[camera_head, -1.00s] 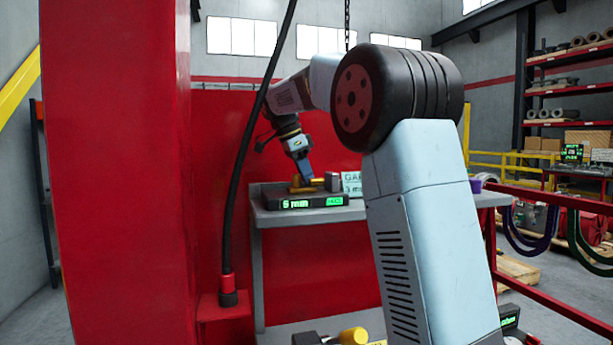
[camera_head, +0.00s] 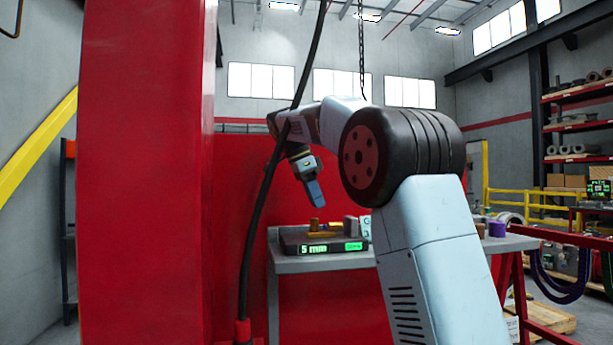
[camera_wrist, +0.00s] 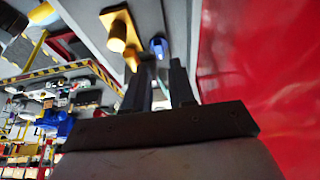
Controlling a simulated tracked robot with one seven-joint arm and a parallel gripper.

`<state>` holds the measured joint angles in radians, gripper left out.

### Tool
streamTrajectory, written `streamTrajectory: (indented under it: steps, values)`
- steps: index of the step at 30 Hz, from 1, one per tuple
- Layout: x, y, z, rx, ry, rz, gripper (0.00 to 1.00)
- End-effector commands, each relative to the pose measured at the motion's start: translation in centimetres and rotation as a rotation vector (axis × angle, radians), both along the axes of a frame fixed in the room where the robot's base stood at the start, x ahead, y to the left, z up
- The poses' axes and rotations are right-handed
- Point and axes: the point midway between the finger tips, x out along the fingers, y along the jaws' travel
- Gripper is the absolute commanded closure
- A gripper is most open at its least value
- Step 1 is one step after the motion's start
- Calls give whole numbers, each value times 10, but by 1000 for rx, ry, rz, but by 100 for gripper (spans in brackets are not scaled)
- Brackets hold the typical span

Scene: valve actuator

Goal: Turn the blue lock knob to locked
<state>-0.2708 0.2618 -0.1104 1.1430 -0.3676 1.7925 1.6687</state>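The fingers appear short of the knob. In the head view my gripper (camera_head: 317,203) points down above a dark device (camera_head: 290,243) with yellow parts on top. The knob cannot be made out there.
The device has a green display reading 5 mm and sits on a grey bench (camera_head: 297,266). A red column (camera_head: 145,170) and a hanging black cable (camera_head: 270,170) are near the arm.

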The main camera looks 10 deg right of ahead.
Motion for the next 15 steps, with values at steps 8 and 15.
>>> streamTrajectory:
  steps: [8, 15]
  values:
    - [1, 18, 43, 0, -2, 1, 76]
    - [1, 26, 63, 0, 0, 0, 76]
